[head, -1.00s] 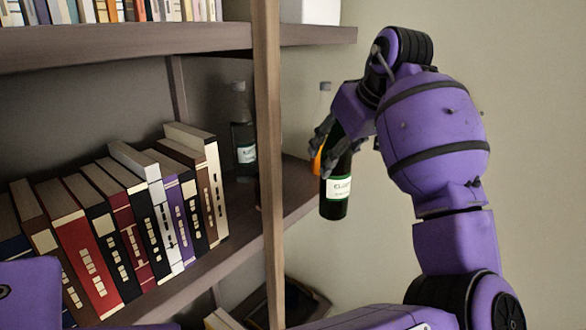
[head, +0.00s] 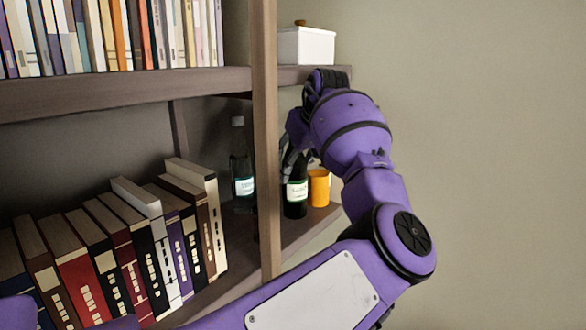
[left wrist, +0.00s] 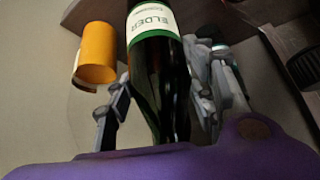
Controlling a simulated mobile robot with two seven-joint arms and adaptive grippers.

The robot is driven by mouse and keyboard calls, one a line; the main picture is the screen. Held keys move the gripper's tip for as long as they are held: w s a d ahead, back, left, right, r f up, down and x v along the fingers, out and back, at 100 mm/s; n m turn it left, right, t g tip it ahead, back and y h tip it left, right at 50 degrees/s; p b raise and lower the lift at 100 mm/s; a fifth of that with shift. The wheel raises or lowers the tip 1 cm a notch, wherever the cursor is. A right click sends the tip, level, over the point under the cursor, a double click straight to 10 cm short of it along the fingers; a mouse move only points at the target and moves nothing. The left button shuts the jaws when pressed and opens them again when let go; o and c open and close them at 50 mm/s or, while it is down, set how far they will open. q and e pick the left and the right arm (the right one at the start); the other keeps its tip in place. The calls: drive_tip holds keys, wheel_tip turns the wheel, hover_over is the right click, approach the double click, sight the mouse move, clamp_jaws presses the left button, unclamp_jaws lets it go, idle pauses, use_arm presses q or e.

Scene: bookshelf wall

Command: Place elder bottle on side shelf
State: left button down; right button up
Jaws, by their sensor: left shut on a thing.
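The elder bottle (head: 296,196) is dark green with a white label, upright at the side shelf (head: 310,226), right of the wooden post. I cannot tell whether its base touches the shelf. In the left wrist view the ELDER label on the bottle (left wrist: 152,22) is readable. My left gripper (left wrist: 160,98) is shut on the bottle, one finger on each side. In the head view the gripper (head: 292,150) is partly hidden by my arm and the post. My right gripper is not in view.
An orange cup (head: 319,188) stands close to the right of the bottle. Another dark bottle (head: 242,170) stands left of the post (head: 266,130). A white box (head: 307,46) is on the shelf above. Leaning books (head: 120,250) fill the left shelf.

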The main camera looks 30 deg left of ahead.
use_arm(q)
drive_tip(key=shift+w+a+f, duration=0.2)
drive_tip(key=shift+a+f, duration=0.2)
drive_tip(key=shift+f, duration=0.2)
drive_tip(key=c, duration=0.8)
unclamp_jaws()
drive_tip(key=shift+f, duration=0.2)
drive_tip(key=v, duration=0.7)
drive_tip(key=shift+r, duration=0.3)
drive_tip(key=shift+s, duration=0.15)
